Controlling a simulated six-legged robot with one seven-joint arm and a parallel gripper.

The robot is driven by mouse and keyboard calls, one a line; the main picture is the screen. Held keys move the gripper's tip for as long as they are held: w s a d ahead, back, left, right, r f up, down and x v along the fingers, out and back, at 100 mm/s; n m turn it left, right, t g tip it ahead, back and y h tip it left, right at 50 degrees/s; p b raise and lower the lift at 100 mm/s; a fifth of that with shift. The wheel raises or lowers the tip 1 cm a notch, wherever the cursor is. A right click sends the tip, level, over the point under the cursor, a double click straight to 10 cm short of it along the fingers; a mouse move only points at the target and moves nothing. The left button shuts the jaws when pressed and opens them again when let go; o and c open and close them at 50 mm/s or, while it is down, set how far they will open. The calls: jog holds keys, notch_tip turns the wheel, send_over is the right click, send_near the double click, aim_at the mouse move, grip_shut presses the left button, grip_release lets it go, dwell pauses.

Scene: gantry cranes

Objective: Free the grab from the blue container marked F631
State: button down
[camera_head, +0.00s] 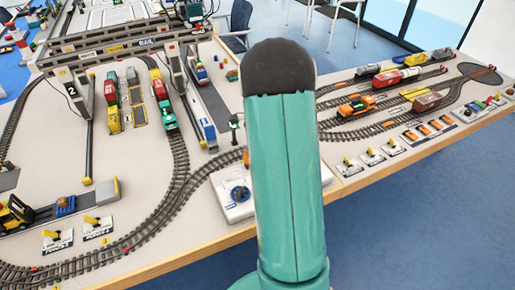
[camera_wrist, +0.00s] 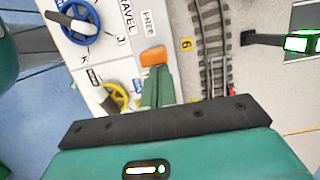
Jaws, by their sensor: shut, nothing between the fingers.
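A white control box (camera_head: 232,207) stands at the table's front edge, with a blue wheel (camera_head: 240,193) on it. In the wrist view this blue wheel (camera_wrist: 78,20) is beside the word TRAVEL, and a yellow wheel (camera_wrist: 116,96) is below. An orange button (camera_wrist: 153,57) sits beside the label FREE. My gripper (camera_wrist: 157,80) is shut and empty, its teal fingertips right at the orange button; contact cannot be told. The gantry crane (camera_head: 130,44) spans the tracks at the back left. I cannot read F631 on any container, and cannot make out the grab.
My arm hides the middle of the table in the head view. Trains (camera_head: 163,108) stand under the crane. A track (camera_wrist: 212,50) and a green-lit signal (camera_wrist: 297,43) lie right of the box. Yellow levers (camera_head: 91,220) and a forklift (camera_head: 15,213) are at left.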

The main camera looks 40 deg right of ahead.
jog(key=shift+w+a+r+g+h, duration=0.1)
jog(key=shift+w+a+g+h, duration=0.1)
jog(key=shift+a+h, duration=0.35)
jog(key=shift+w+a+r+g+h, duration=0.1)
jog(key=shift+a+g+h, duration=0.1)
jog(key=shift+a+h, duration=0.35)
jog(key=shift+s+d, duration=0.1)
jog(key=shift+d, duration=0.2)
jog(key=shift+a+r, duration=0.1)
jog(key=shift+r, duration=0.65)
jog(key=shift+r, duration=0.15)
